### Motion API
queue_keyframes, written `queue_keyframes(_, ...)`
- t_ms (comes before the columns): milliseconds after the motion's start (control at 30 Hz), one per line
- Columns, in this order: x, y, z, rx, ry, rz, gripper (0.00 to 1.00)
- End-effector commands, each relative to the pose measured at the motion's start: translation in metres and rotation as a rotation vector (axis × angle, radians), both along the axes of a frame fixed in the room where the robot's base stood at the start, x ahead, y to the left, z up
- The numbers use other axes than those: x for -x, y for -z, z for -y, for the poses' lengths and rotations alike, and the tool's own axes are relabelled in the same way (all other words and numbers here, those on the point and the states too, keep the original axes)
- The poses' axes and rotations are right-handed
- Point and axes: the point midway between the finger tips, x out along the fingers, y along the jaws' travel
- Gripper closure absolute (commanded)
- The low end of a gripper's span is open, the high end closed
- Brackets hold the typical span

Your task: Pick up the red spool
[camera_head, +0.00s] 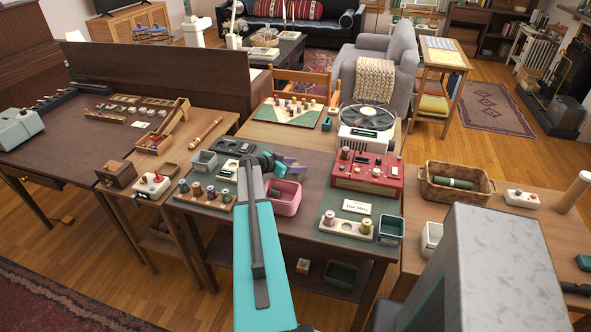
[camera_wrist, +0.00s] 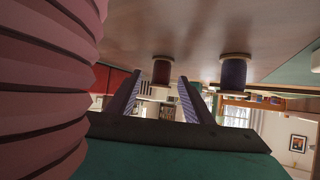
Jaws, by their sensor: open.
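The wrist view is upside down. In it a dark red spool (camera_wrist: 161,72) with pale ends stands on a brown surface, seen between and beyond the two fingers of my gripper (camera_wrist: 160,84). The fingers are apart, with nothing visibly clasped. A dark purple spool (camera_wrist: 233,73) stands beside the red one, outside the fingers. In the head view my gripper (camera_head: 293,166) is over the dark table near the pink bin (camera_head: 287,202). I cannot tell which spool there is the red one.
A large pink ribbed thing (camera_wrist: 45,85) fills the wrist view's left side, very close. In the head view, several spools stand in a wooden rack (camera_head: 205,205) at left. A red console (camera_head: 367,176) and a pale spool holder (camera_head: 345,228) are to the right.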

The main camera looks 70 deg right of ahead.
Motion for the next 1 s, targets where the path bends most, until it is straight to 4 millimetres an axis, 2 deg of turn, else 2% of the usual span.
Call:
queue_keyframes(33,0.0,0.0,0.0,0.0,0.0,0.0,0.57)
queue_keyframes(200,0.0,0.0,0.0,0.0,0.0,0.0,0.85)
queue_keyframes(267,0.0,0.0,0.0,0.0,0.0,0.0,0.96)
queue_keyframes(300,0.0,0.0,0.0,0.0,0.0,0.0,0.97)
queue_keyframes(733,0.0,-0.003,0.0,0.001,0.0,-0.001,0.97)
queue_keyframes(1000,0.0,-0.02,0.0,0.002,0.001,0.001,0.97)
